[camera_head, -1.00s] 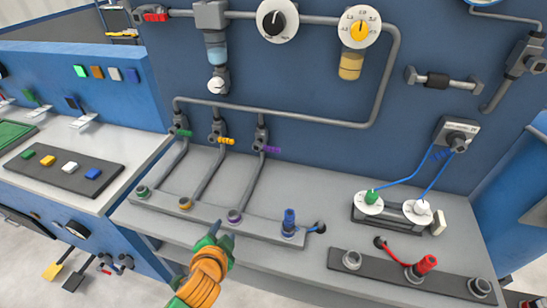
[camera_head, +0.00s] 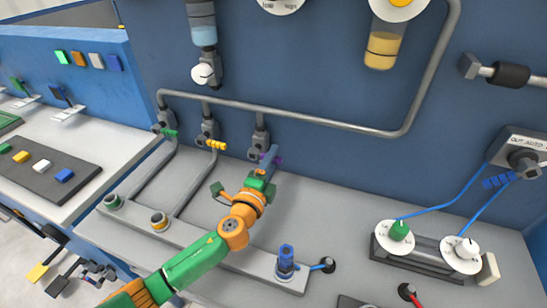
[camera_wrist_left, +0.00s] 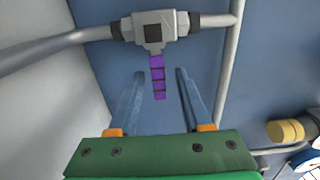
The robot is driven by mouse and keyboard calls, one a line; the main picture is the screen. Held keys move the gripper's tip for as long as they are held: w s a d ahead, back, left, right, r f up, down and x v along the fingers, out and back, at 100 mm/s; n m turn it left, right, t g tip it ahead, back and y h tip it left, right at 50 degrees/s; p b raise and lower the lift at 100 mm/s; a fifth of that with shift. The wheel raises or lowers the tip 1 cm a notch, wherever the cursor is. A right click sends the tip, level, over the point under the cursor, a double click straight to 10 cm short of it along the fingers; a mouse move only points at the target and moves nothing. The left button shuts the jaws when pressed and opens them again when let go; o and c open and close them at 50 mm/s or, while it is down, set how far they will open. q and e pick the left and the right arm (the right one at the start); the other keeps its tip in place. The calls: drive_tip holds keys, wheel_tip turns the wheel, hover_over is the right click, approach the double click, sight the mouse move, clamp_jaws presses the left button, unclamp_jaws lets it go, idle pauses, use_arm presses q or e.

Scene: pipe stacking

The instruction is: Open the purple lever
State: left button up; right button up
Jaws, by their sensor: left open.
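The purple lever (camera_head: 279,160) is a short ridged handle on a grey valve (camera_head: 260,140), the rightmost of three valves along the back wall. It also shows in the left wrist view, where the lever (camera_wrist_left: 158,78) points down from the valve body (camera_wrist_left: 153,32). My left gripper (camera_head: 270,157) is at the lever and partly covers it in the head view. In the left wrist view my left gripper (camera_wrist_left: 159,74) is open, with the lever between its two blue-grey fingers and a gap on each side. Whether either finger touches it I cannot tell. My right gripper is not in view.
A green lever (camera_head: 169,132) and a yellow lever (camera_head: 216,144) are on the valves to the left. A grey pipe (camera_head: 330,122) runs above them. A blue plug (camera_head: 286,258) stands on the bench at the front.

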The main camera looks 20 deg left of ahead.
use_arm(q)
drive_tip(key=shift+w+f, duration=0.15)
drive_tip(key=shift+w, duration=0.45)
drive_tip(key=shift+s, duration=0.15)
drive_tip(key=shift+c, duration=0.6)
clamp_jaws()
drive_tip(key=shift+r, duration=0.2)
